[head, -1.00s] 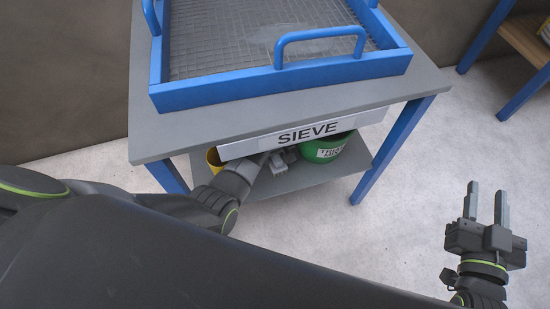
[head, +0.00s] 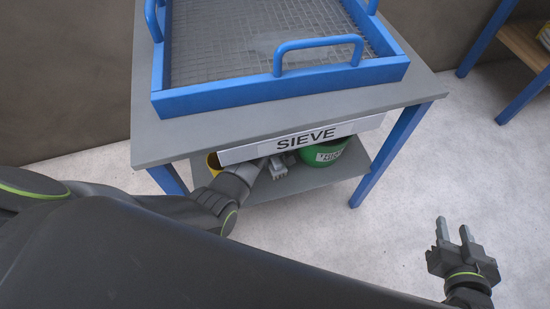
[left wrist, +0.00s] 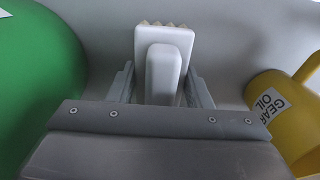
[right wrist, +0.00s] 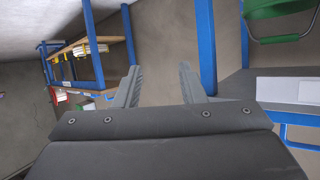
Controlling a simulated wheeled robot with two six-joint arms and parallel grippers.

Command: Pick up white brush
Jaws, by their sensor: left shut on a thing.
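The white brush (left wrist: 164,70) shows in the left wrist view, with its handle between the two fingers of my left gripper (left wrist: 160,88) and bristle tips at its far end. My left gripper (head: 277,167) is shut on it, under the table top at the lower shelf. In the head view the brush cannot be made out clearly. My right gripper (head: 455,231) is open and empty, out over the floor to the right of the table. Its fingers (right wrist: 158,85) stand apart in the right wrist view.
A green container (head: 324,153) stands on the lower shelf (head: 325,181), right of my left gripper. A yellow gear oil can (left wrist: 275,112) is on the other side. Above are the SIEVE label (head: 305,140) and the blue-framed sieve (head: 290,78).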

